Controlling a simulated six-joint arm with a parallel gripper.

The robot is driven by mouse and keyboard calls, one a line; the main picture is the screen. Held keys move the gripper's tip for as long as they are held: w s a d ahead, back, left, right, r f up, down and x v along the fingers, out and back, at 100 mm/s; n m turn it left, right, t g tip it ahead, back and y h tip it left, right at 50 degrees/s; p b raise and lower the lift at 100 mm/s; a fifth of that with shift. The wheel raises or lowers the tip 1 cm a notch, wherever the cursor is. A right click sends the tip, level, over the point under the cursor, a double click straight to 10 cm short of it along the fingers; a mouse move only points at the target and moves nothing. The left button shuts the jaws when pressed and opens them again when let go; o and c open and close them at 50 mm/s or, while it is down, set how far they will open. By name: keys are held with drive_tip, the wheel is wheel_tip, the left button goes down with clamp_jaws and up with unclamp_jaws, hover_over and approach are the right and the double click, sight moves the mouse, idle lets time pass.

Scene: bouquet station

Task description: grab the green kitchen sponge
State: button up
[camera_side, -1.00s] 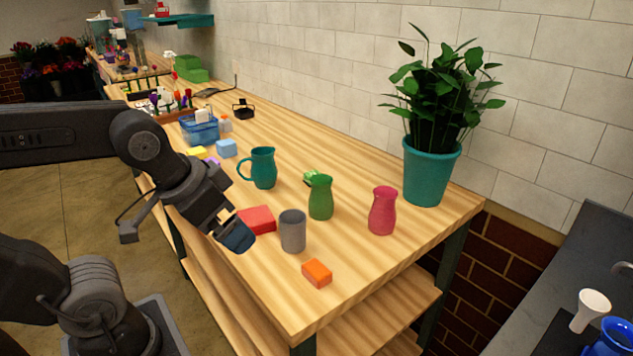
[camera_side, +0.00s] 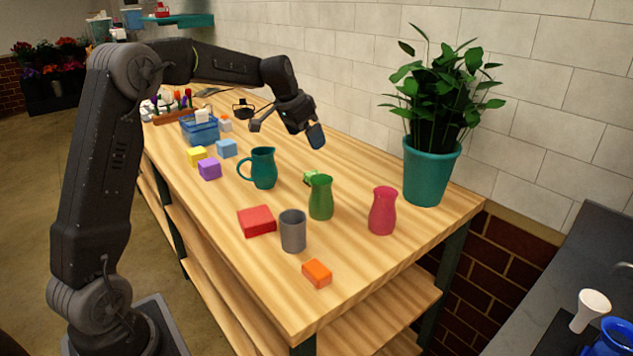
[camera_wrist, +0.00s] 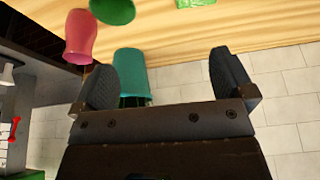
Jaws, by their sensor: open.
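The green sponge (camera_side: 311,176) is a small light green block on the wooden table, partly hidden behind the green vase (camera_side: 321,198) in the side view. It also shows at the top edge of the wrist view (camera_wrist: 195,3), cut off by the frame. My gripper (camera_side: 316,137) is above the table near the tiled wall, behind the sponge and apart from it. In the wrist view my gripper (camera_wrist: 166,80) has its two fingers spread with no object held between them.
A pink vase (camera_side: 382,211), a teal potted plant (camera_side: 430,172), a teal pitcher (camera_side: 263,169) and a grey cup (camera_side: 293,232) stand around the sponge. Red (camera_side: 257,221) and orange (camera_side: 317,273) blocks lie nearer the front. The tiled wall (camera_side: 350,75) is close behind my gripper.

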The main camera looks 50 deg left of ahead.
drive_tip(key=w+a+f, duration=0.4)
drive_tip(key=a+f, duration=0.2)
drive_tip(key=a, duration=0.1)
hover_over(309, 177)
wheel_tip(309, 177, down, 7)
drive_tip(key=shift+d+r, duration=0.1)
drive_tip(key=shift+d+x, duration=0.2)
drive_tip(key=shift+x, duration=2.7)
drive_tip(key=shift+c, duration=0.2)
drive_tip(key=c, duration=0.7)
